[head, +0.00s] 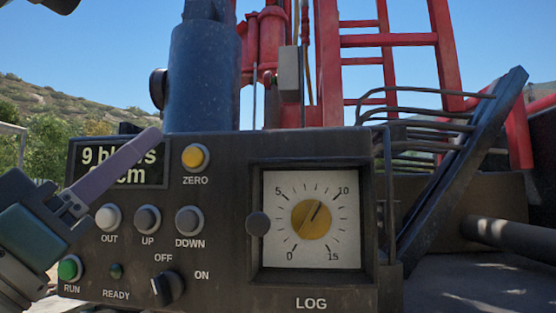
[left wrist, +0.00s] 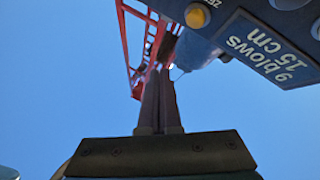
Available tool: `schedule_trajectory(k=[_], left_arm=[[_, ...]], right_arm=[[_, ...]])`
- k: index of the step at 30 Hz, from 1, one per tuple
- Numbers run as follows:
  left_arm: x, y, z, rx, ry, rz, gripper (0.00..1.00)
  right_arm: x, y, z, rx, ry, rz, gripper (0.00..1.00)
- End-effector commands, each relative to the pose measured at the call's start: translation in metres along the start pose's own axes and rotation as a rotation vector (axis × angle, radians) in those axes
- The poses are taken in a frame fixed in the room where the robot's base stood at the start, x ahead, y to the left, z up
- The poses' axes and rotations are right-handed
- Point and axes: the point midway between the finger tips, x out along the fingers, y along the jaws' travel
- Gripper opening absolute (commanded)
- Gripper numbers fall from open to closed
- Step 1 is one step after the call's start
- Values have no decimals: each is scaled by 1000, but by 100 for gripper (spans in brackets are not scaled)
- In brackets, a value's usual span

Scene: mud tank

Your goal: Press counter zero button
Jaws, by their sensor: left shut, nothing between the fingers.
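The control box (head: 220,270) stands in front of me in the head view. Its yellow round ZERO button (head: 196,157) sits on the upper part of the panel, right of the counter display (head: 85,170), which reads 9 blows, 15 cm in the left wrist view. My left gripper (head: 153,134) is shut and empty. Its fingers cross in front of the display, and the tips are up and left of the button, apart from it in the picture. In the left wrist view the fingertips (left wrist: 157,72) point up, and the ZERO button (left wrist: 197,15) shows at the top edge.
Below the display are the OUT (head: 108,217), UP (head: 147,218) and DOWN (head: 189,220) buttons, a green RUN button (head: 70,268) and an OFF/ON knob (head: 166,288). A LOG dial (head: 312,218) is at right. A blue cylinder (head: 203,75) and red frame (head: 390,40) rise behind.

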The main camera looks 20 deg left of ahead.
Motion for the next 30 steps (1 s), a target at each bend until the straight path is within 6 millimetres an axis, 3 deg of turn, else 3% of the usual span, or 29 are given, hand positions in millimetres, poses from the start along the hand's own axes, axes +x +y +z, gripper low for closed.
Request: schedule_trajectory(k=[15, 30], left_arm=[[46, -34, 34, 1, 1, 1, 0], [54, -39, 39, 1, 0, 0, 0]], right_arm=[[13, 0, 4, 0, 0, 0, 88], [14, 0, 5, -1, 0, 0, 88]])
